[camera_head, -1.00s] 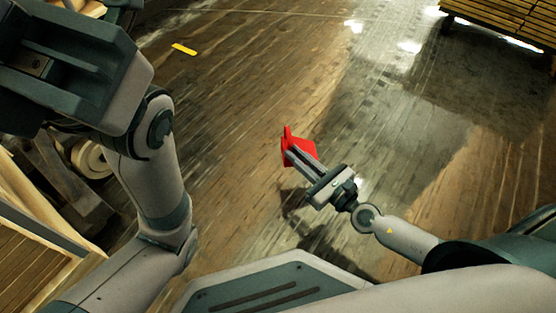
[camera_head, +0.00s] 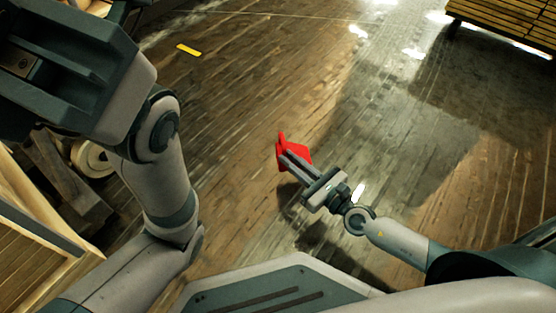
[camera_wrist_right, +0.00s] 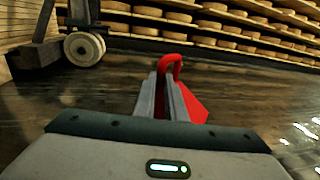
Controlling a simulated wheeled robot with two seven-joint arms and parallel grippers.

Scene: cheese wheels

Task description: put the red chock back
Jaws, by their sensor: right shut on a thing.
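The red chock (camera_head: 298,152) is a wedge with a raised loop handle. It sits between the fingers of my right gripper (camera_head: 292,160), which is shut on it above the wooden floor. In the right wrist view the chock (camera_wrist_right: 190,98) shows beyond and to the right of the fingers (camera_wrist_right: 170,100), with its handle standing up at their tips. The fingers hide part of the chock. My left arm fills the left of the head view, and a large dark part of it stands at the upper left. I cannot make out left fingertips there.
A pale wheel (camera_head: 91,158) on a wooden cart or trestle (camera_head: 62,190) stands at the left; the wheel also shows in the wrist view (camera_wrist_right: 84,48). Shelves of cheese wheels (camera_wrist_right: 215,25) line the back. A yellow floor mark (camera_head: 188,50) and slatted bench (camera_head: 505,22) lie farther off. The middle floor is clear.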

